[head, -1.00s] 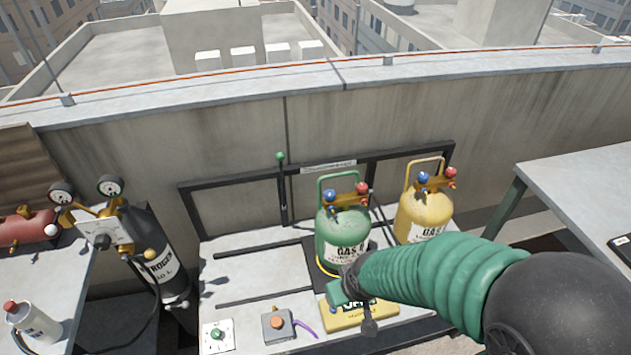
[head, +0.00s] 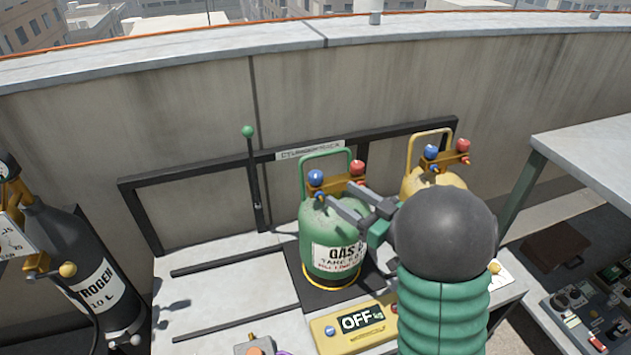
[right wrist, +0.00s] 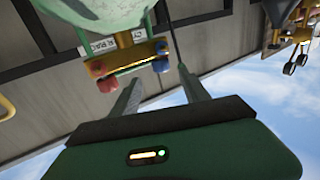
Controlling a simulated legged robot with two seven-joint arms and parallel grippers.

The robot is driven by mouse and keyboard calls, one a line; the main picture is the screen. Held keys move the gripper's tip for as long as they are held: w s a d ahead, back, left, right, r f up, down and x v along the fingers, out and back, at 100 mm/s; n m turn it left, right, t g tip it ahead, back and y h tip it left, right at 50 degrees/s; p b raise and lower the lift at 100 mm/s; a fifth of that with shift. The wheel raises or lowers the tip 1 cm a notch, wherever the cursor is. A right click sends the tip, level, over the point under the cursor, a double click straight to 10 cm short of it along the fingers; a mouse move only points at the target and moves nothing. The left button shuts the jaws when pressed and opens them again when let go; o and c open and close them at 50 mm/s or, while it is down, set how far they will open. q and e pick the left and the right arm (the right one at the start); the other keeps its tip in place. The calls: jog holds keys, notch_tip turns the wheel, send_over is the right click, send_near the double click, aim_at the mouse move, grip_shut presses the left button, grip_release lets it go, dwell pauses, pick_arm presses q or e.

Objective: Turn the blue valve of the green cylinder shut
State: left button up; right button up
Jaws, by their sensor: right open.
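The green cylinder (head: 316,228) stands upright on a scale on the bench. The blue valve (head: 315,178) is at the left end of its brass manifold, and the red valve (head: 357,168) is at the right end. My right gripper (head: 346,200) is open and empty in front of the manifold, its fingers pointing left and up, lower right of the blue valve and apart from it. In the right wrist view the picture is inverted; the blue valve (right wrist: 161,66) shows ahead, between the two finger lines, beyond the tips. My left gripper is out of view.
A yellow cylinder (head: 412,182) with its own blue and red valves stands close on the right, partly behind my arm. A yellow scale display (head: 335,343) reads OFF. A black nitrogen cylinder (head: 70,265) stands left. A rack rail and concrete wall are behind.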

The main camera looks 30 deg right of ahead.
aim_at(321, 180)
jog(key=b+x, duration=0.1)
jog(key=x, duration=0.9)
grip_shut()
